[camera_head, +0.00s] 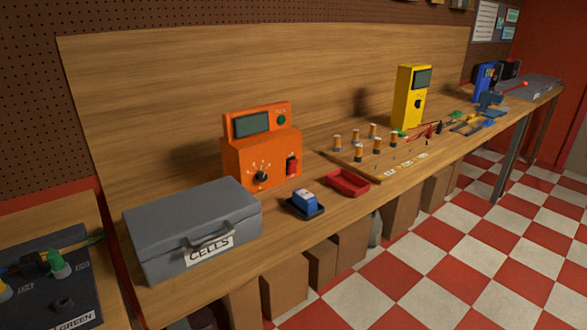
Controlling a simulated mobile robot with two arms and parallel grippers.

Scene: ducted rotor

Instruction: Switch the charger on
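An orange bench unit (261,147) with a dark screen (252,124) stands on the wooden workbench, behind and to the right of the grey case; it looks like the charger. Its front has a black knob (261,177) with white marks around it and a red rocker switch (292,166) in a dark frame. A small green round button (281,119) sits beside the screen. The screen shows no lit text that I can make out. The switch's position is too small to tell. Neither of my grippers is in view.
A grey case (193,227) labelled CELLS stands front left. A blue block (304,200) sits on a black base, beside a red tray (347,183). Boxes fill the space under the bench; the checkered floor is open.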

